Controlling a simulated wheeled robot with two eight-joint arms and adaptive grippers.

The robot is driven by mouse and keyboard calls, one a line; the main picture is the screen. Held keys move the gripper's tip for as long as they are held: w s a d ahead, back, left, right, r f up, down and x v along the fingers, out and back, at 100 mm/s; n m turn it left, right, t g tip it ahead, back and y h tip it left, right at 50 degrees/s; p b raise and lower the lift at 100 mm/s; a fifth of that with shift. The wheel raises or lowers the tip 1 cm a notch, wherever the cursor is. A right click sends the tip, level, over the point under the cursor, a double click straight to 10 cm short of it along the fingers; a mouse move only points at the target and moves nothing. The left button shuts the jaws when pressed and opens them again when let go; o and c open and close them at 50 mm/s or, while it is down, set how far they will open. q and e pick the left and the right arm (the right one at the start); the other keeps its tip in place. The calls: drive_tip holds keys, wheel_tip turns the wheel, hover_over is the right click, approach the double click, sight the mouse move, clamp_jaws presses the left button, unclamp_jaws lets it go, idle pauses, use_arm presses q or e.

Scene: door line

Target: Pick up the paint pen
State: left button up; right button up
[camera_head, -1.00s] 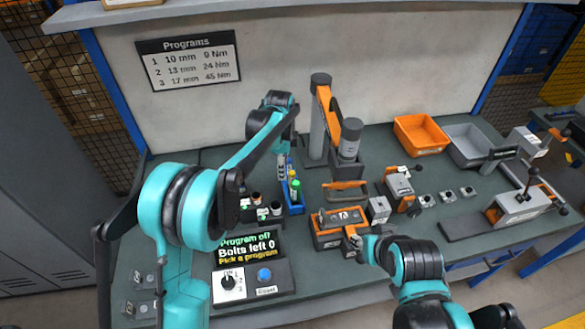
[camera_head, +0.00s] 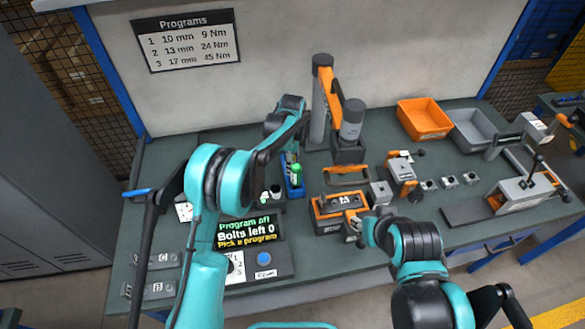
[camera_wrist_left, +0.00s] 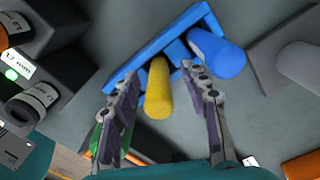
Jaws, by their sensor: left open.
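A blue pen holder (camera_head: 293,190) stands on the bench, and it also shows in the left wrist view (camera_wrist_left: 150,57). In that view a yellow pen (camera_wrist_left: 158,90) and a blue pen (camera_wrist_left: 217,54) stand in it. Part of a green pen (camera_wrist_left: 97,140) shows behind the left finger; its green top (camera_head: 296,170) shows in the head view. I cannot tell which is the paint pen. My left gripper (camera_wrist_left: 158,78) is open, with the yellow pen between its fingers. My right gripper (camera_head: 354,232) is by the orange box; its jaws are too small to read.
An orange box (camera_head: 340,207) and a program panel (camera_head: 258,262) stand near the bench front. A tool stand (camera_head: 320,100) rises behind the holder. Dark sockets (camera_wrist_left: 38,98) lie left of the holder. Orange and grey bins (camera_head: 424,117) are at the back right.

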use_arm(q)
drive_tip(key=shift+r, duration=0.1)
drive_tip(key=shift+c, duration=0.2)
clamp_jaws()
drive_tip(key=shift+r, duration=0.1)
